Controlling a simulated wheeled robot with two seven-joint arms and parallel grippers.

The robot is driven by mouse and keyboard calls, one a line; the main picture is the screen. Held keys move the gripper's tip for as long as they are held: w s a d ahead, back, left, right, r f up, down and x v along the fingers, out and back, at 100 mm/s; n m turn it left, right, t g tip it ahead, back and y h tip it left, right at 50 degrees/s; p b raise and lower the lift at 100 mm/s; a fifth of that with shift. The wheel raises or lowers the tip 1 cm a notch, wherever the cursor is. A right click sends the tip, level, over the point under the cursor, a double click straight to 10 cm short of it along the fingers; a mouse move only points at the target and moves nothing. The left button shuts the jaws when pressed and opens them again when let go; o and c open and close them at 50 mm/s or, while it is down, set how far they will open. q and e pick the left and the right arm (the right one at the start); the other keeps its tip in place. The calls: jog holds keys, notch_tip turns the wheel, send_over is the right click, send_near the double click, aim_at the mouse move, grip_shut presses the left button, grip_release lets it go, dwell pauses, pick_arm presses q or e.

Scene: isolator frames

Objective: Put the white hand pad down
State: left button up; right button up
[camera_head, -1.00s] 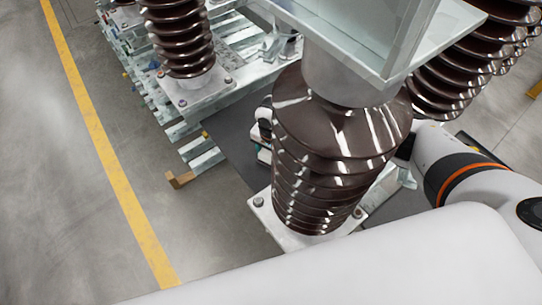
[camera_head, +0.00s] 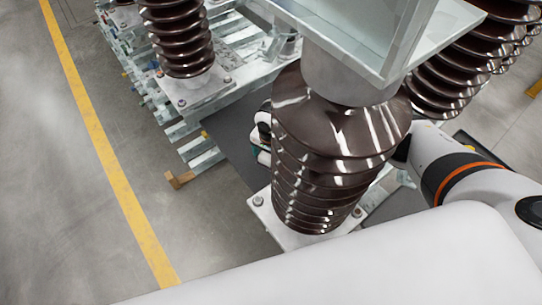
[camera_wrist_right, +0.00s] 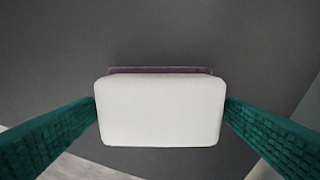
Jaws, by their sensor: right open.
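The white hand pad (camera_wrist_right: 161,115) is in the right wrist view, a rounded white block with a dark purplish strip along its upper edge, over a dark grey surface. My right gripper (camera_wrist_right: 161,106) is open, with one green ribbed finger at each side of the pad. The fingertips are very near the pad's sides; I cannot tell whether they touch. In the head view a small part of my right gripper (camera_head: 264,143) shows left of the big brown insulator, which hides most of it and the pad. My left gripper is not in view.
The ribbed brown insulator (camera_head: 335,150) stands on a pale plate in front of my right arm. A second insulator (camera_head: 178,38) stands at the back left on a metal frame, and more are at the upper right. Open floor with a yellow line (camera_head: 100,135) lies left.

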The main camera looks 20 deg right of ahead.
notch_tip(320, 180, up, 12)
dwell(0.4)
dwell(0.4)
